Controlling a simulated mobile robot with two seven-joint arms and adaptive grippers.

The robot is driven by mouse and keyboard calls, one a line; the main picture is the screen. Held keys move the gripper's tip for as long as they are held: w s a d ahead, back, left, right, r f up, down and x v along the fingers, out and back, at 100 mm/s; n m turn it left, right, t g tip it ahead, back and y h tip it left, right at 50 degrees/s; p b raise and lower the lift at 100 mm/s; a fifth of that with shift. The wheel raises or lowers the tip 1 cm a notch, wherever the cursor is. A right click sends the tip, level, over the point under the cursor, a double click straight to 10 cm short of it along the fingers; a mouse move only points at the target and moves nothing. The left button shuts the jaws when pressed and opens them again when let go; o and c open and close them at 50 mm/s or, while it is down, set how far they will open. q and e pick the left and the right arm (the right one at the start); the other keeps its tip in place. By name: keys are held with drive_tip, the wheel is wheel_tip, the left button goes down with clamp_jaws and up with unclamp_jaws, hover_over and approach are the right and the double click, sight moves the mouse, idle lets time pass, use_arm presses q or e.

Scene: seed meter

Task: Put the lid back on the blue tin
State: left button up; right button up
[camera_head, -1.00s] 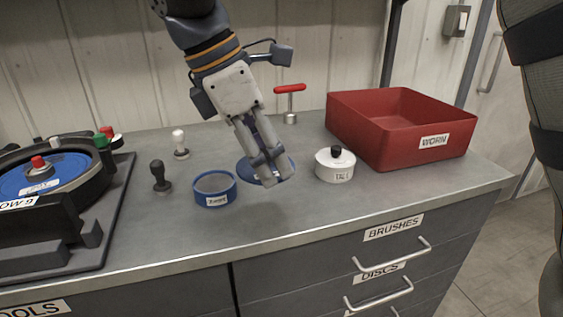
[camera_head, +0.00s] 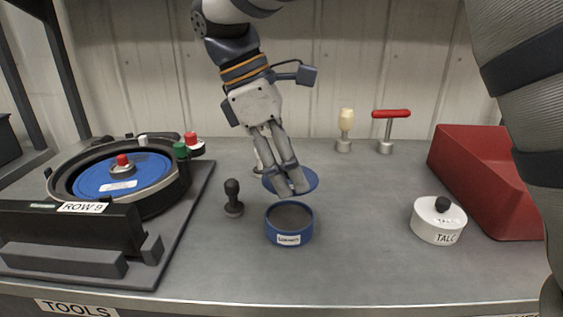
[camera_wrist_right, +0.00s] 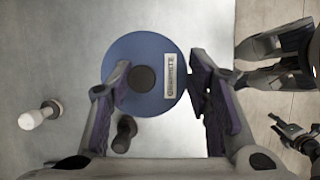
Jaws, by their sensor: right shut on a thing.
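The blue tin (camera_head: 289,226) stands upright and open on the bench, its label facing front. Its blue lid (camera_head: 309,181) is held by my right gripper (camera_head: 291,191), just behind and above the tin in the head view. In the right wrist view the lid (camera_wrist_right: 143,104) shows as a round blue disc with a dark knob (camera_wrist_right: 142,78) and a white label. The gripper's fingers (camera_wrist_right: 155,82) lie on either side of the knob; their exact contact is unclear. The tin does not show in the wrist view.
A dark-handled stamp (camera_head: 233,199) stands left of the tin. A white lidded TALC tin (camera_head: 438,223) and a red bin (camera_head: 484,178) are right. The seed meter (camera_head: 120,180) fills the left. The bench front is clear.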

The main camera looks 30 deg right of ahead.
drive_tip(key=shift+s+f, duration=0.1)
drive_tip(key=shift+f, duration=2.8)
drive_tip(key=shift+f, duration=0.15)
drive_tip(key=o, duration=2)
drive_tip(key=shift+r, duration=3.55)
clamp_jaws()
